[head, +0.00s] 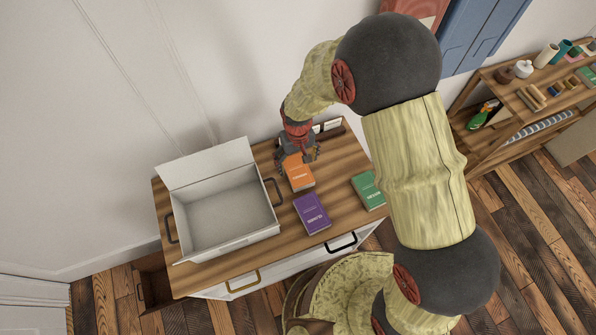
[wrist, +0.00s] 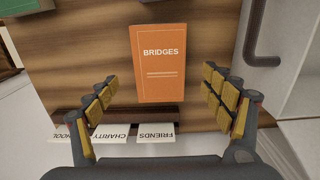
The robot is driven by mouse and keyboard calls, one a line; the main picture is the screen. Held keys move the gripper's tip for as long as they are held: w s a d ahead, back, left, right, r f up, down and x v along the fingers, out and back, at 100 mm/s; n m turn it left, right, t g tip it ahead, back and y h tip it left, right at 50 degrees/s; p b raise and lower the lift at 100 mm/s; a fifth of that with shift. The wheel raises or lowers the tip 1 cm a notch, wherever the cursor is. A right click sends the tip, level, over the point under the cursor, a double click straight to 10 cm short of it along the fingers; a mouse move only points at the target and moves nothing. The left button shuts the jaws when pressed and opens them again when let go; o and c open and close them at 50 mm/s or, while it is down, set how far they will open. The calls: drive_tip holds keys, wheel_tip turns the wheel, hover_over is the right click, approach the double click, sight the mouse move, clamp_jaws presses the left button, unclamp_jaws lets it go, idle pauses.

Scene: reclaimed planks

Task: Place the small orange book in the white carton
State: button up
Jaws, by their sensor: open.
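The small orange book (head: 299,174) lies flat on the wooden cabinet top, right of the carton; the wrist view shows its cover (wrist: 158,72) reading BRIDGES. The white carton (head: 222,212) stands open on the left part of the cabinet top, its lid raised at the back and its visible inside empty. My gripper (head: 298,158) is above the far end of the orange book and hides part of it. In the wrist view its two fingers (wrist: 168,100) are spread apart, with the book between and beyond them. Nothing is held.
A purple book (head: 312,214) lies in front of the orange one, and a green book (head: 368,190) lies to the right. Labelled white cards (wrist: 110,133) stand in a dark holder at the back edge. The carton has dark side handles (head: 170,228). A shelf (head: 500,125) with small items stands at right.

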sight(298, 170)
wheel_tip(298, 170, down, 6)
drive_tip(key=shift+d+b, duration=0.1)
drive_tip(key=shift+b, duration=0.5)
drive_tip(key=shift+r, duration=0.1)
drive_tip(key=shift+c, duration=1.3)
drive_tip(key=c, duration=1.1)
drive_tip(key=shift+r, duration=0.1)
drive_tip(key=shift+c, duration=0.7)
